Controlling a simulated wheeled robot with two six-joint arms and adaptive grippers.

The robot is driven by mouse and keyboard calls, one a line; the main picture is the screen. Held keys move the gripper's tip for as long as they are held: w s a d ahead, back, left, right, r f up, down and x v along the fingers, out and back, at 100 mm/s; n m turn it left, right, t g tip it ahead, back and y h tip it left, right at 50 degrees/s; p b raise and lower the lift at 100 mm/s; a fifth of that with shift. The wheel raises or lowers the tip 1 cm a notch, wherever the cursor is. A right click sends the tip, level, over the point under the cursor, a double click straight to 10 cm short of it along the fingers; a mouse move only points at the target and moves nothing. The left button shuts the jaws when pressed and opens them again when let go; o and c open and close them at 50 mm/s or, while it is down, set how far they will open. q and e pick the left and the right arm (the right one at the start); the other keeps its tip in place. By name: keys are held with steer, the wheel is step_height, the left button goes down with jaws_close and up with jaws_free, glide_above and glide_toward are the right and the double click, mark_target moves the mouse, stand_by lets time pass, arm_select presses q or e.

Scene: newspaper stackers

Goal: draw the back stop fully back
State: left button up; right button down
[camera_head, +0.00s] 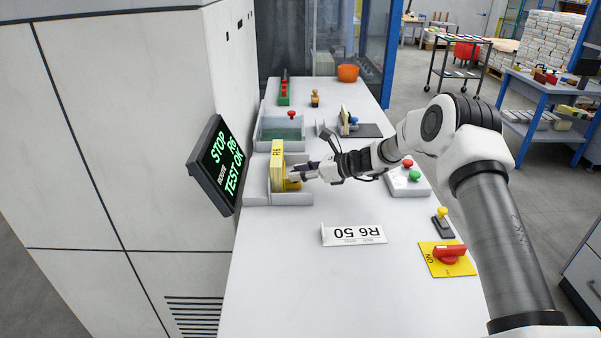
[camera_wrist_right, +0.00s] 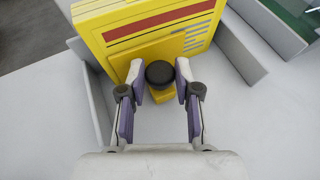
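A yellow stack marked R6 (camera_head: 277,162) stands upright in a light grey tray (camera_head: 262,198) by the wall panel. The wrist view shows its yellow face (camera_wrist_right: 150,35) with a red band. A black round knob on a yellow block (camera_wrist_right: 160,73) sits in front of that face; I take it to be the back stop's handle. My right gripper (camera_head: 297,173) reaches in from the right. In the wrist view its fingertips (camera_wrist_right: 160,70) stand apart on both sides of the knob, with slight gaps. My left gripper is not in view.
A screen (camera_head: 221,165) reads "STOP R6 ROUTE TEST OK". A grey tray with a green floor (camera_head: 281,133) lies beyond.

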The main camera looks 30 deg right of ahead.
steer(key=s+d, duration=0.1)
steer(key=d, duration=0.2)
steer(key=s+d, duration=0.2)
steer(key=d, duration=0.1)
steer(key=s+d, duration=0.1)
steer(key=d, duration=0.2)
steer(key=shift+s+d, duration=0.15)
steer(key=shift+s, duration=0.05)
steer(key=c, duration=0.9)
jaws_free()
steer(key=shift+o, duration=0.2)
steer(key=shift+s+d, duration=0.1)
steer(key=shift+d, duration=0.05)
steer(key=v, duration=1.2)
